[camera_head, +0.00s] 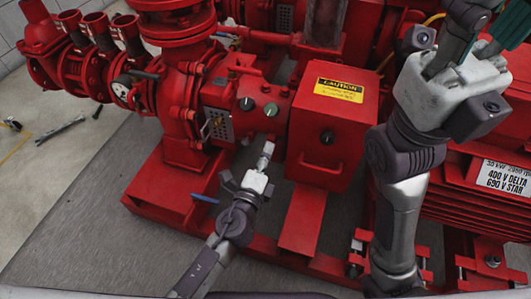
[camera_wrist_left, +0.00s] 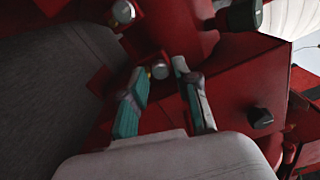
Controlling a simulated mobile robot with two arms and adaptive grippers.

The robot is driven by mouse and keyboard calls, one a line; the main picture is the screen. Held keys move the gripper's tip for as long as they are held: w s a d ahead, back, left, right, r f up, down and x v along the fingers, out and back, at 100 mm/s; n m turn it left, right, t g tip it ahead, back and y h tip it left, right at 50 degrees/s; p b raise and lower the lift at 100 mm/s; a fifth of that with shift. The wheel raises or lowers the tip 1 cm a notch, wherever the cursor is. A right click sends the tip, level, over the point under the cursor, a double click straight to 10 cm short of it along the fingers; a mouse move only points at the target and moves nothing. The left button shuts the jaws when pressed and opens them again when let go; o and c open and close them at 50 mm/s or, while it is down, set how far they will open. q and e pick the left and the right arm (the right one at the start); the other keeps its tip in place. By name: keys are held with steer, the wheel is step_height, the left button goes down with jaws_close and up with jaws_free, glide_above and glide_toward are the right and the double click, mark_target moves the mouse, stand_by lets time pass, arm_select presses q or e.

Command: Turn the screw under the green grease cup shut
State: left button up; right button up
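The green grease cup (camera_head: 271,109) stands on the red pump housing, right of a black cup (camera_head: 246,103). A dark greenish cup (camera_wrist_left: 242,15) shows at the top of the left wrist view; I cannot tell surely which cup it is. My left gripper (camera_head: 266,150) is just below and in front of the green cup in the head view. In the left wrist view its teal fingers are apart, with a small brass-ringed screw (camera_wrist_left: 160,70) in line with the gap; contact cannot be told. A second screw (camera_wrist_left: 123,12) shows farther up. My right gripper (camera_head: 492,38) is raised at the upper right.
A red box (camera_head: 312,115) with a caution label and black knob (camera_head: 327,137) stands close right of my left gripper. The knob also shows in the left wrist view (camera_wrist_left: 260,118). Red base rails (camera_head: 160,205) run below.

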arm_select(q)
steer(key=shift+o, duration=0.5)
steer(key=v, duration=1.2)
steer(key=shift+r, duration=0.15)
